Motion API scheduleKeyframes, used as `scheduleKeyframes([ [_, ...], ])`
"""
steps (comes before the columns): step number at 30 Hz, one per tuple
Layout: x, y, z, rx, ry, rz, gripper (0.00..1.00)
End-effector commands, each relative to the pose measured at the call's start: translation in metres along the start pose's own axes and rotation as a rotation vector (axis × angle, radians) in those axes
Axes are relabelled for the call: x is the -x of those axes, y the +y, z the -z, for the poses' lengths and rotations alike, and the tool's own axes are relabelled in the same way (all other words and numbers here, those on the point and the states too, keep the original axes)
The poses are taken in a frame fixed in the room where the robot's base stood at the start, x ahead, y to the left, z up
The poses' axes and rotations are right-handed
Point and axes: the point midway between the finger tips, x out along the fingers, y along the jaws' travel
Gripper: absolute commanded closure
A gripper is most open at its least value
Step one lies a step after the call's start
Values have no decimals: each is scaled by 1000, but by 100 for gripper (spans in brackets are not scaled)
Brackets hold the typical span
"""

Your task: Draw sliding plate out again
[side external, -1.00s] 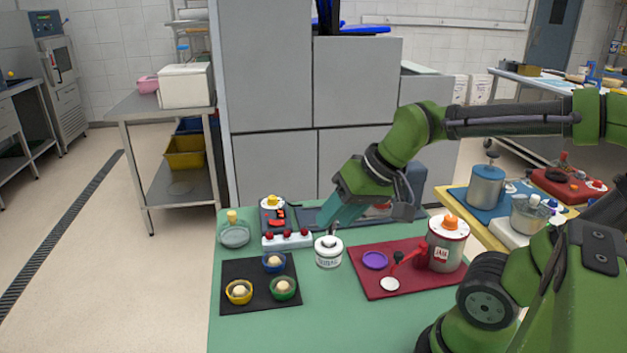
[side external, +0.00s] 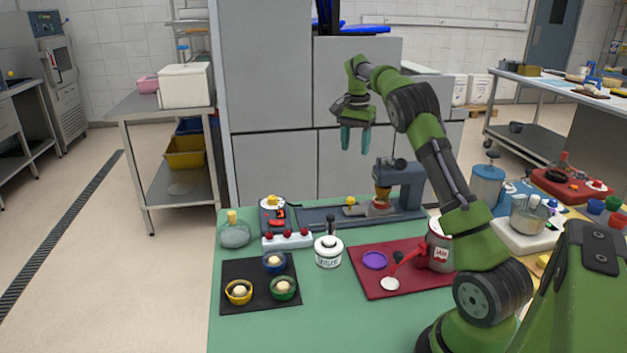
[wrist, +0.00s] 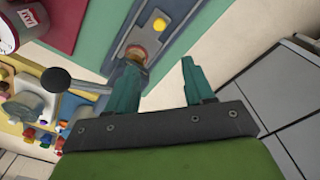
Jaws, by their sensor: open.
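A grey-blue press (side external: 405,185) stands at the back of the green table on a long low base (side external: 318,216). The sliding plate (side external: 357,210) lies on that base, with a yellow knob (side external: 350,201) at its left end. An amber and red round piece (side external: 380,205) sits at its right, under the press head. In the wrist view the yellow knob (wrist: 160,25) and the round piece (wrist: 136,53) show beyond my fingers. My gripper (side external: 356,143) is open and empty, pointing down, well above the base and apart from the knob.
A scale (side external: 272,217), a white block with red knobs (side external: 287,240) and a lidded white jar (side external: 328,252) stand near the base. A dark mat (side external: 262,298) holds small bowls. A red mat (side external: 375,287) carries a jam pot (side external: 437,255). Grey cabinets (side external: 270,80) rise behind.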

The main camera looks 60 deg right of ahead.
Motion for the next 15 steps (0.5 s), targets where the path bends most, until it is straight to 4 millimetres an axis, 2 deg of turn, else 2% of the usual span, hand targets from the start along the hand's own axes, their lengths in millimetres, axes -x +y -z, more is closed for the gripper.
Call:
scheduleKeyframes([
  [1,7,-2,-3,-14,-4,7,47],
  [2,7,-1,-5,-22,-15,3,47],
  [7,-8,0,-9,-34,-32,-2,47],
  [15,-63,0,-11,-33,-32,-2,47],
])
